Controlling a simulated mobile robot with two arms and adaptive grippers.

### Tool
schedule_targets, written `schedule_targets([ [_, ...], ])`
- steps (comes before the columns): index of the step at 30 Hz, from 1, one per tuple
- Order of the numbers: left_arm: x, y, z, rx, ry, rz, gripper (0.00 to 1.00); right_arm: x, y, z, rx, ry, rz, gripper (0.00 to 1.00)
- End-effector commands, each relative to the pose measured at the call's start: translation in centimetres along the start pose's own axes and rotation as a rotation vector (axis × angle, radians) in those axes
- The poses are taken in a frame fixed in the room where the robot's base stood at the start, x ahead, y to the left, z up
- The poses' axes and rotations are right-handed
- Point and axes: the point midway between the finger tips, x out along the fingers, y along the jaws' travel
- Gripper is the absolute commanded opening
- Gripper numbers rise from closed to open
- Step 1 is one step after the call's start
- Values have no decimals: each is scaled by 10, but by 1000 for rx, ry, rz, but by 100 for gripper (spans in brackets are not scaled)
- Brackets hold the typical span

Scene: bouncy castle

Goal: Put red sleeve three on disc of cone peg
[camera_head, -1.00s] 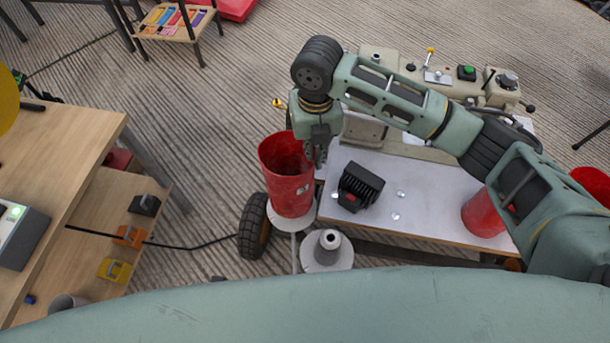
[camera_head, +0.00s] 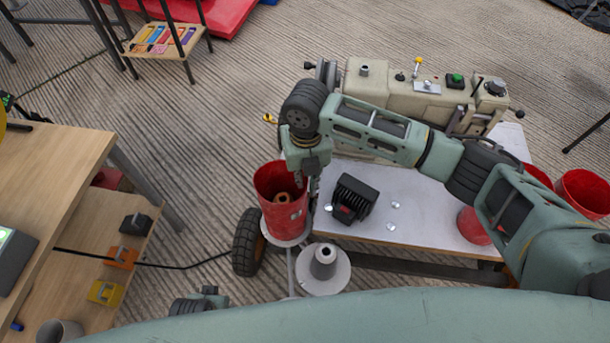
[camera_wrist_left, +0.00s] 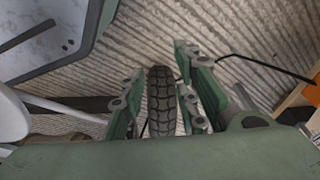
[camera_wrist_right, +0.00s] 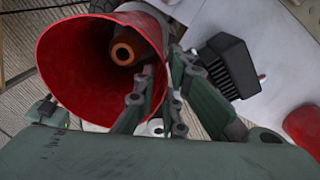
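The red sleeve (camera_head: 270,181), a tall open-topped tube, stands nearly upright over a pale disc (camera_head: 273,236). A brown rod-like thing with an orange ring end (camera_wrist_right: 123,53) shows inside it; the sleeve surrounds it. A second pale disc (camera_head: 337,278) with a grey cone peg (camera_head: 323,255) is bare, in front and to the right. My right gripper (camera_head: 304,186) is at the sleeve's right rim. In the right wrist view its fingers (camera_wrist_right: 160,75) straddle the wall; whether they press it is unclear. My left gripper (camera_wrist_left: 158,75) is open and empty, low at left.
A white-topped cart (camera_head: 425,210) holds a black finned block (camera_head: 355,197) and a beige machine (camera_head: 405,95). More red sleeves (camera_head: 582,192) are at right. A black tyre (camera_head: 247,240) is beside the held-over disc. A wooden shelf (camera_head: 55,165) is at left.

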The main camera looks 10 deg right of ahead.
Motion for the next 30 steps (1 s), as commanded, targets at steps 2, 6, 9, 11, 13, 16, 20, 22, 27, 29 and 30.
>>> schedule_targets([
  [2,0,0,0,0,0,0,29,0,0,0,0,0,0,20],
  [6,0,0,0,0,0,0,29,0,0,0,0,0,0,23],
  [9,0,0,0,0,0,0,29,0,0,0,0,0,0,23],
  [11,0,0,0,0,0,0,29,0,0,0,0,0,0,23],
  [13,0,0,0,0,0,0,29,-2,0,0,0,0,0,23],
  [16,-2,0,-1,0,3,0,29,-12,0,1,1,-1,0,23],
  [20,14,2,14,3,-16,3,29,-36,0,1,0,-4,0,23],
  [22,21,2,21,4,-20,3,29,-52,0,1,-1,-4,1,23],
  [27,36,3,39,6,-32,4,29,-88,0,1,0,-3,1,23],
  [29,40,3,44,7,-34,5,29,-99,0,1,0,-2,0,23],
  [30,42,3,47,8,-37,5,29,-105,0,1,0,-2,0,23],
])
